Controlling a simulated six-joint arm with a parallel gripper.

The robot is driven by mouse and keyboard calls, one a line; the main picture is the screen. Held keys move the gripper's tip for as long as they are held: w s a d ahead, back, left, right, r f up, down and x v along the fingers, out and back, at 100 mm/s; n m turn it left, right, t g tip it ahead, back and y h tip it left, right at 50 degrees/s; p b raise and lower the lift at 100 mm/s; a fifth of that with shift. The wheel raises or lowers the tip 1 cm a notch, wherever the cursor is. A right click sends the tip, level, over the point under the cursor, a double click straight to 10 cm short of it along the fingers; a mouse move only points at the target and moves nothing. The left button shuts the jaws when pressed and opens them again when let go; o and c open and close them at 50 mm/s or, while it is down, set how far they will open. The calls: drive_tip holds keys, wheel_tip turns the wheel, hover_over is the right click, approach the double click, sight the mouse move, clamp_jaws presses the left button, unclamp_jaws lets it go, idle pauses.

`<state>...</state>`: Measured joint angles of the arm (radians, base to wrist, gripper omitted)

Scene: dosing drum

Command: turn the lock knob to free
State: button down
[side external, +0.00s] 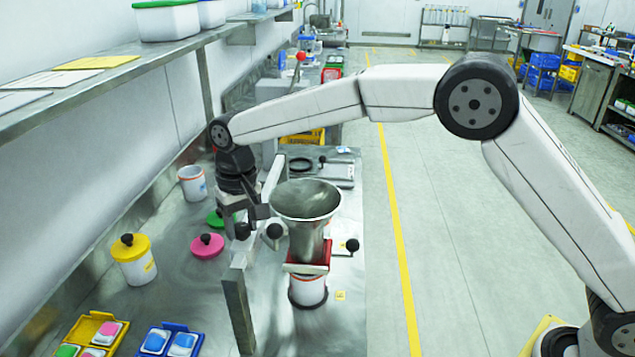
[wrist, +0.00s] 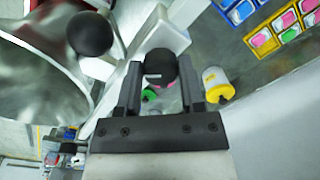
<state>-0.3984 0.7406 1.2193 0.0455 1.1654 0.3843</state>
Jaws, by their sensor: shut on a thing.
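My gripper (wrist: 160,75) is shut on a round black knob (wrist: 161,63), with one finger on each side of it. In the side external view my gripper (side external: 243,219) hangs over the left side of the drum stand, and the held knob (side external: 242,231) shows below the fingers. I take it for the lock knob. Its shaft and any lock marking are hidden. A second black ball (wrist: 89,33) sits beside the metal hopper (wrist: 35,80); it also shows in the side external view (side external: 274,231). The steel hopper (side external: 306,222) stands upright above a red-framed part (side external: 307,267).
A white container (side external: 308,290) stands under the hopper. Another black ball (side external: 352,245) is at its right. A yellow-lidded jar (side external: 134,260), pink lid (side external: 207,246) and green lid (side external: 215,218) lie to the left. A grey upright post (side external: 238,305) stands in front.

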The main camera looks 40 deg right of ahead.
sight(242, 225)
drive_tip(key=n, duration=0.5)
drive_tip(key=shift+w+r+n, duration=0.1)
drive_tip(key=shift+n, duration=0.2)
drive_tip(key=n, duration=0.5)
idle(0.4)
drive_tip(key=shift+c, duration=1.1)
unclamp_jaws()
drive_tip(key=shift+w+d+r, duration=0.1)
drive_tip(key=shift+r, duration=1.85)
drive_tip(key=shift+w+d+r, duration=0.1)
drive_tip(key=shift+r, duration=1.85)
